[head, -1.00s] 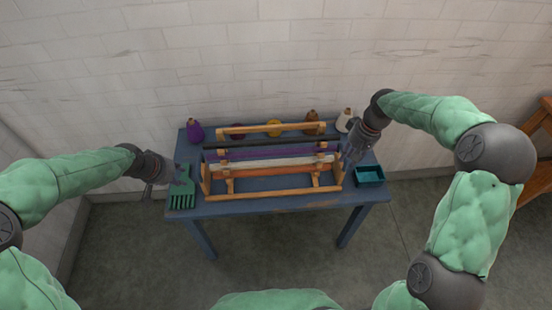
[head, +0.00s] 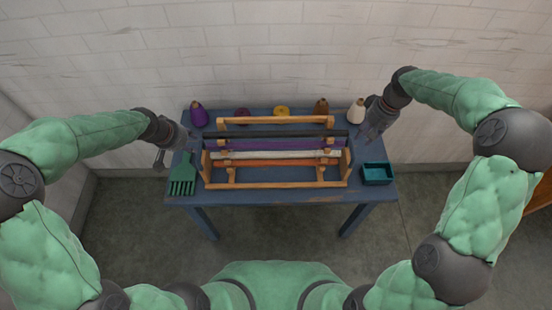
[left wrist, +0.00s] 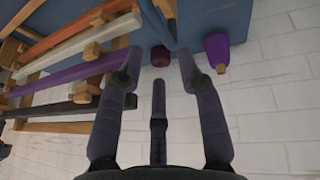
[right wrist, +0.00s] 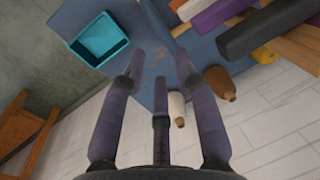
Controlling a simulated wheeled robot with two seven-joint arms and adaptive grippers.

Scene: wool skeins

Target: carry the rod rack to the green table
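The wooden rod rack (head: 278,185) stands on the blue table (head: 300,198), holding dark, purple, white and orange rods. It also shows in the left wrist view (left wrist: 22,14). My left gripper (head: 187,143) is open and empty beside the rack's left end; its fingers (left wrist: 160,58) are spread in the left wrist view. My right gripper (head: 366,136) is open and empty off the rack's right end, and its fingers (right wrist: 161,62) are apart over the tabletop. Neither gripper visibly touches the rack. No green table is in view.
A green comb (head: 183,176) lies left of the rack, and a teal tray (head: 377,174) sits at its right. Several yarn cones, including purple (head: 199,115), brown (head: 321,109) and white (head: 356,111), line the back edge near the white wall. Wooden furniture (head: 541,197) stands at far right.

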